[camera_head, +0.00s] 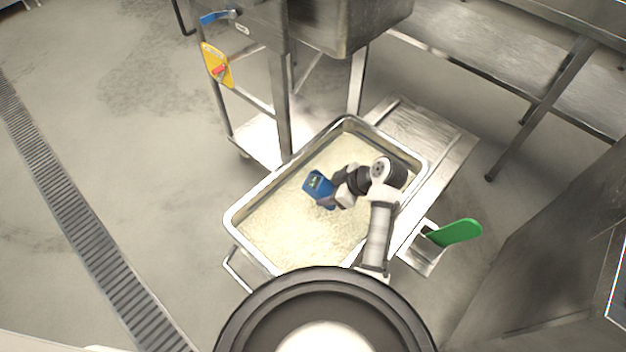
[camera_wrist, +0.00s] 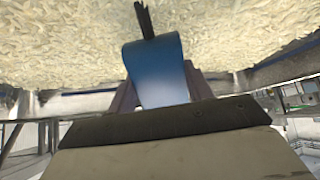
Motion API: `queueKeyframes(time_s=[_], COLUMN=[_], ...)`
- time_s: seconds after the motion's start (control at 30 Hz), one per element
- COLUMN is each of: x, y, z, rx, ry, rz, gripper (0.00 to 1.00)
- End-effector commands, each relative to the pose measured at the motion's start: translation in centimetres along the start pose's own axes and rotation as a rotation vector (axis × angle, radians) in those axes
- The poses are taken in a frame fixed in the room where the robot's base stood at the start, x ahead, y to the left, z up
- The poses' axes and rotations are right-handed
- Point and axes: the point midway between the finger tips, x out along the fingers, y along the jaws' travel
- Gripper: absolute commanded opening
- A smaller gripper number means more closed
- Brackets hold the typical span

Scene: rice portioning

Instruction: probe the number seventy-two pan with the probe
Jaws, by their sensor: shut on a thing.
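A large steel pan (camera_head: 262,194) full of white rice stands below the arm. No number is readable on it. My gripper (camera_head: 330,200) is over the middle of the rice, shut on the blue probe (camera_head: 317,183), which has a small dark display on its face. In the wrist view the probe's blue body (camera_wrist: 158,72) sits between the two fingers of my gripper (camera_wrist: 160,92). Its dark stem points toward the rice (camera_wrist: 70,40). I cannot tell whether the tip touches the rice.
A scoop with a green handle (camera_head: 456,232) lies right of the pan. A steel stand (camera_head: 285,105) rises behind it, with a yellow tag (camera_head: 216,64) and a blue-handled item (camera_head: 217,17). A steel bench (camera_head: 480,60) stands at the back right. Open floor with a drain grate (camera_head: 75,215) lies left.

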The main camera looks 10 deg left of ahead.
Motion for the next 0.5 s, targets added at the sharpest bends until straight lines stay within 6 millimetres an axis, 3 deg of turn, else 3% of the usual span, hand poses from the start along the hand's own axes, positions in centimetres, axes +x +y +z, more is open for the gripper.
queueKeyframes(time_s=[0.17,0.5], x=[-0.3,-2.9], y=[0.0,0.0], z=[-0.2,-2.5], rx=[-0.001,-0.001], ry=[0.0,0.0], rz=[0.0,0.0], gripper=[0.28,0.28])
